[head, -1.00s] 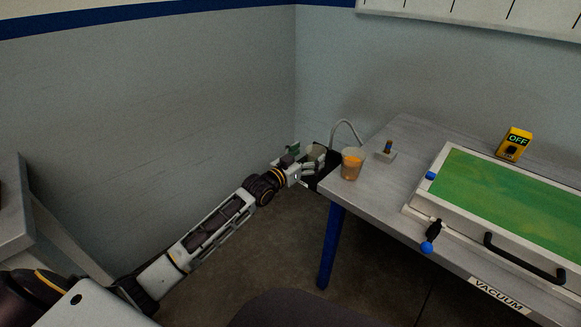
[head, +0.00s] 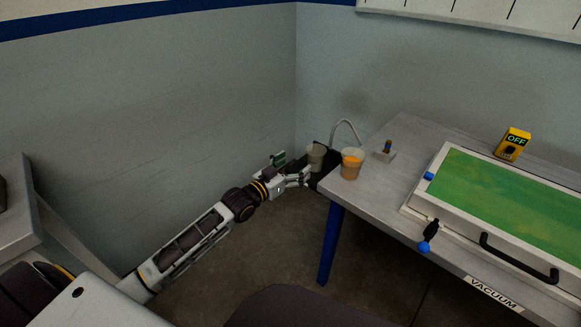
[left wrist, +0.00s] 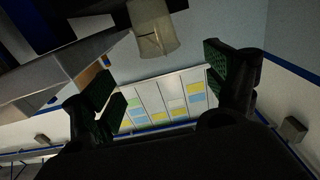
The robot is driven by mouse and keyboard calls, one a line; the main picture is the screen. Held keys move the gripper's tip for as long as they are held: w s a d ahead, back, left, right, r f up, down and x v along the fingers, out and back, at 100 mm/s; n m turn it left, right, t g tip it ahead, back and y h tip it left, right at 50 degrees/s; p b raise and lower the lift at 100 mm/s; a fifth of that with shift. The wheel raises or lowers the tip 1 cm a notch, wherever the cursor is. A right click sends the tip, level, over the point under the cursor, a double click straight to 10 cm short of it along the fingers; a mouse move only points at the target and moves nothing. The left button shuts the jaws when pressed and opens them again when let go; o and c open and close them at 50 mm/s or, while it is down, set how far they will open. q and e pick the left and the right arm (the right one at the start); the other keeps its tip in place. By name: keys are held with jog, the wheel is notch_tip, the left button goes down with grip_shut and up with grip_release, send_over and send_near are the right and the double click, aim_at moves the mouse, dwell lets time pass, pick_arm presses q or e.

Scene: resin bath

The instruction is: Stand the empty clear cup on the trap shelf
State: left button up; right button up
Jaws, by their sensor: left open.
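The empty clear cup (head: 315,155) stands upright on the black trap shelf (head: 325,177) at the left end of the table. In the left wrist view the cup (left wrist: 153,32) shows at the top, beyond the fingertips, against the dark shelf. My left gripper (head: 302,176) is just left of and below the cup. Its fingers are spread wide in the left wrist view (left wrist: 165,80), with nothing between them, and appear apart from the cup. My right gripper is not in view.
A cup with orange liquid (head: 352,165) stands on the table (head: 391,201) close right of the shelf. A grey hose (head: 346,124) arches behind. A small block with a peg (head: 386,150), the green-topped vacuum bath (head: 510,195) and a yellow OFF switch box (head: 514,144) are further right.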

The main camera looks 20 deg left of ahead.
pick_arm(q)
jog(key=shift+s+a, duration=0.2)
jog(key=shift+s, duration=0.4)
dwell(0.3)
jog(key=s+d+f+g+y, duration=0.25)
jog(key=s+f+g, duration=0.2)
jog(key=f, duration=0.65)
jog(key=s+d+f+g, duration=0.1)
jog(key=s+f+g, duration=0.2)
jog(key=s+f, duration=0.2)
jog(key=s+d+f+n+g+y, duration=0.1)
jog(key=s+f, duration=0.4)
jog(key=s, duration=0.7)
jog(key=s+d+f+g+y, duration=0.1)
jog(key=s+d+f+g, duration=0.2)
jog(key=s+f+g, duration=0.3)
jog(key=s, duration=0.3)
jog(key=shift+w, duration=0.1)
